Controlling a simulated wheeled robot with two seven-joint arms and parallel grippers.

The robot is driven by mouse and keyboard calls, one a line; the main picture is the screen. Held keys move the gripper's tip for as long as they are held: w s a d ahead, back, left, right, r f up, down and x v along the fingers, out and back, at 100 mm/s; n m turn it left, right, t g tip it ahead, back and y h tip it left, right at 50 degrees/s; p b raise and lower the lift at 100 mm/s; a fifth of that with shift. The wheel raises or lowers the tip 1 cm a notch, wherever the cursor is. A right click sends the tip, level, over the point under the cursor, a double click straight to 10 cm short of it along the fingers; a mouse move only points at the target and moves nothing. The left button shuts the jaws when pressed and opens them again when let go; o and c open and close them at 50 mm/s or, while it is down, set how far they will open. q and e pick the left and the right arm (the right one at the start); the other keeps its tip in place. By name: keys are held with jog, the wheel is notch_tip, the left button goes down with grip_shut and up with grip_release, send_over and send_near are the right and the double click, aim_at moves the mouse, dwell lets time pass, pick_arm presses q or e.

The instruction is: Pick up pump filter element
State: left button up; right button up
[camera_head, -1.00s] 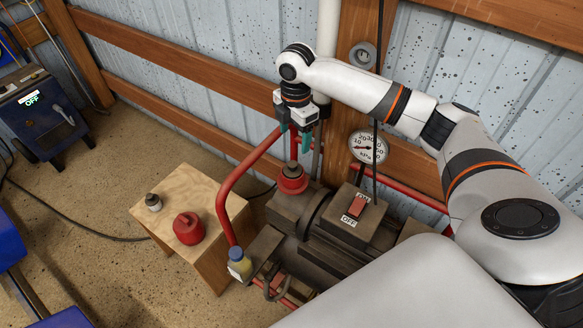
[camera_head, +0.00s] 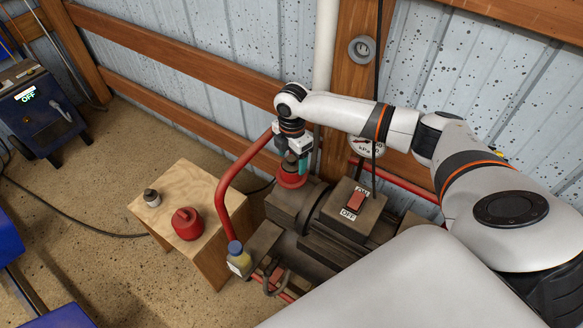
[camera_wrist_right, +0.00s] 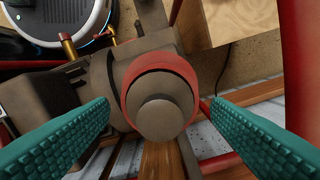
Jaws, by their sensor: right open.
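The pump filter element appears to be the grey-brown round piece (camera_wrist_right: 160,118) in the red ring-shaped housing on the pump, centred in the right wrist view. The red housing (camera_head: 291,181) shows at the top of the pump in the head view, where the gripper mostly covers the element. My right gripper (camera_head: 293,166) points down just above it. Its teal fingers stand apart on either side of the element, with gaps visible in the wrist view (camera_wrist_right: 160,103). My left gripper is not in view.
A red pipe (camera_head: 222,200) arches close beside the gripper. The pump's switch box (camera_head: 350,211) reads OFF. The wall is close behind.

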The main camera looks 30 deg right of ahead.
aim_at(292, 157)
jog(key=shift+f, duration=0.1)
jog(key=c, duration=1.1)
notch_tip(292, 157, up, 10)
jog(key=shift+r, duration=0.1)
jog(key=o, duration=0.5)
jog(key=shift+c, duration=0.2)
jog(key=c, duration=0.8)
